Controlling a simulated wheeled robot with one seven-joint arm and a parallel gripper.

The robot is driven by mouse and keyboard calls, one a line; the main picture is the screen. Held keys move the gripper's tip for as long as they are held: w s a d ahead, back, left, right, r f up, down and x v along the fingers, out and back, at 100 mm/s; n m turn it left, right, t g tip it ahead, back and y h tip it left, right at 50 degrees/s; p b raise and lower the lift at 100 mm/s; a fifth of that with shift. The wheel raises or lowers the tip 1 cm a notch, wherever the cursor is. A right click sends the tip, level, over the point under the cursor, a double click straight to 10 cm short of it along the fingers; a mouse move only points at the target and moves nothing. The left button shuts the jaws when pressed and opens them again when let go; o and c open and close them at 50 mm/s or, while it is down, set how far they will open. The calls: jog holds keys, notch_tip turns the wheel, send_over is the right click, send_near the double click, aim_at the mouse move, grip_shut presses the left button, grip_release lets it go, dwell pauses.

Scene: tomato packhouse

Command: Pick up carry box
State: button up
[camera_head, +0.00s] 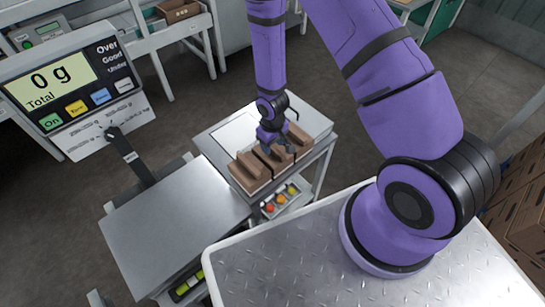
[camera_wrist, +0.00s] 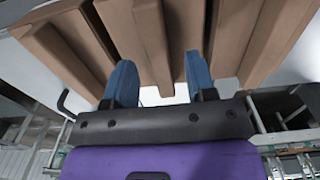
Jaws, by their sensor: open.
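Brown cardboard carry boxes (camera_head: 249,171) stand side by side in a row on a small steel table; I cannot tell exactly where one ends and the other begins. My gripper (camera_head: 277,146) points down at the middle of the row. In the wrist view its two blue fingers (camera_wrist: 160,60) are apart, with brown upright panels of a carry box (camera_wrist: 145,35) between and beyond them. The fingers reach close to the cardboard; whether they touch it is unclear. The gripper hides part of the middle box in the head view.
A bare steel platform (camera_head: 172,215) and a scale display reading 0 g (camera_head: 68,87) are at left. Brown cartons (camera_head: 525,205) are stacked at the right edge.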

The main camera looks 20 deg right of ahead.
jog(key=shift+f, duration=0.7)
grip_shut()
jog(key=shift+r, duration=0.1)
